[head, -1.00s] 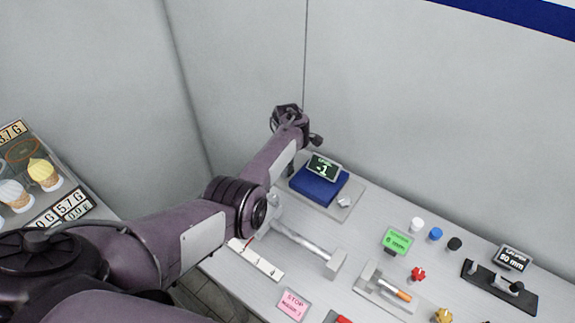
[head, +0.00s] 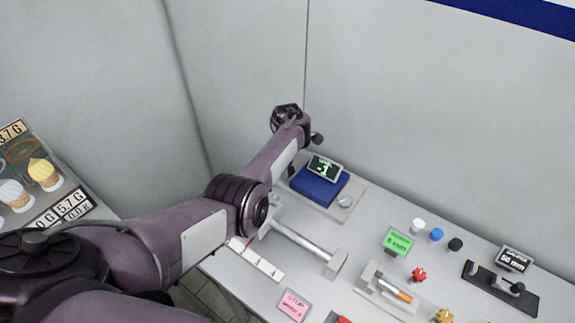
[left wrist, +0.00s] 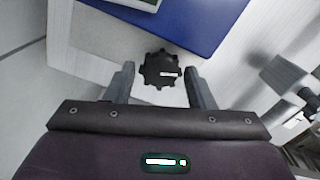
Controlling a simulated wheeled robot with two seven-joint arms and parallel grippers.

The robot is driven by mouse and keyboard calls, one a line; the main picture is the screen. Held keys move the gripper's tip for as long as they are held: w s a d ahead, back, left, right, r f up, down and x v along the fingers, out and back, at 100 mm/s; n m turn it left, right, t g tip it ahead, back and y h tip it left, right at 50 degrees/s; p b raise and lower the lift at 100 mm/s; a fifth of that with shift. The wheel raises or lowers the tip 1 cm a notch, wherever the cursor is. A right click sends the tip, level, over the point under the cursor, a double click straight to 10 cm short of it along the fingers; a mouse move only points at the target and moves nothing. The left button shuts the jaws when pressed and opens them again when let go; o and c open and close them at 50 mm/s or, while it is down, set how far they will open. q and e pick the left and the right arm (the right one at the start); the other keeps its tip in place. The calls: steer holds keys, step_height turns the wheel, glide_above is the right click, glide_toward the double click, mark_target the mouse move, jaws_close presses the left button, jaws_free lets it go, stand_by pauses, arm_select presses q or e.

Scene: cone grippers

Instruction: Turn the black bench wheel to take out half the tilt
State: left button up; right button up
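The black bench wheel (left wrist: 160,70) is a knobbed disc with a small white mark, seen in the left wrist view. It lies between the fingertips of my left gripper (left wrist: 160,75), which are apart with a narrow gap on each side of the wheel. I cannot tell how deep the fingers reach. In the head view my left arm comes in from the left, and its wrist hides most of the gripper and the wheel. A blue block (head: 319,186) sits on a grey plate (head: 352,208), with a small dark display (head: 325,167) behind it; its reading is blurred. My right gripper is not seen.
A silver bar between end blocks (head: 303,241), a white marked strip (head: 262,262), a green sign (head: 397,241) and a pink card (head: 293,305) stand on the bench. White, blue and black caps (head: 455,244) lie at right. A wall rises behind the bench.

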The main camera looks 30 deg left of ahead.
arm_select(q)
step_height(320, 180, up, 8)
steer(key=shift+f+p, duration=0.1)
steer(key=shift+p, duration=0.25)
stand_by(0.5)
